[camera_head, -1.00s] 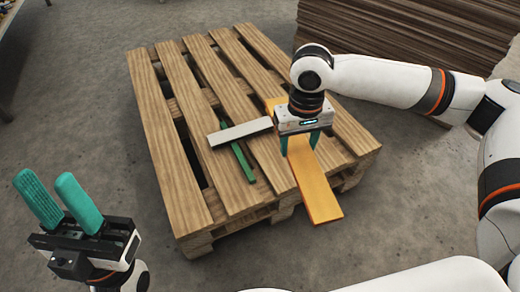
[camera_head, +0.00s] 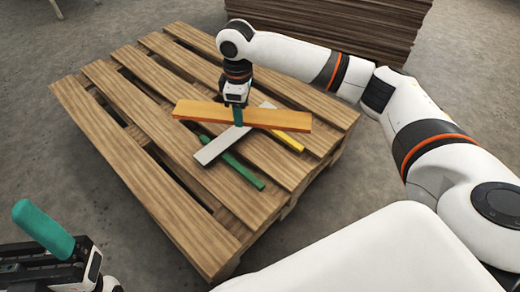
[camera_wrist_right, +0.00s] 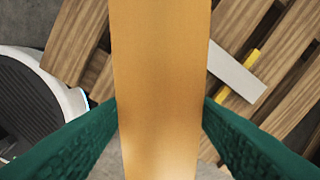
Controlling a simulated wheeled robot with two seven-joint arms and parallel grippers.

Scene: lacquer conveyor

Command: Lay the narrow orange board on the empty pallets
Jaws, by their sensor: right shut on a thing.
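The narrow orange board (camera_head: 245,115) lies crosswise in the jaws of my right gripper (camera_head: 237,112), over the pallet planks, with its broad face up. In the right wrist view, the board (camera_wrist_right: 160,90) runs between both green fingers. How far it is above the planks is hard to tell. The wooden pallet stack (camera_head: 110,88) bears a pale grey board (camera_head: 215,148), a green strip (camera_head: 243,170) and a yellow strip (camera_head: 290,141), partly under the orange board in view. My left gripper (camera_head: 45,230) is empty at the lower left; one finger shows, standing apart, the other out of frame.
A tall stack of brown sheets (camera_head: 345,35) stands behind the pallets. Bare concrete floor (camera_head: 150,260) lies around them. Wide planks at the left of the pallets are clear.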

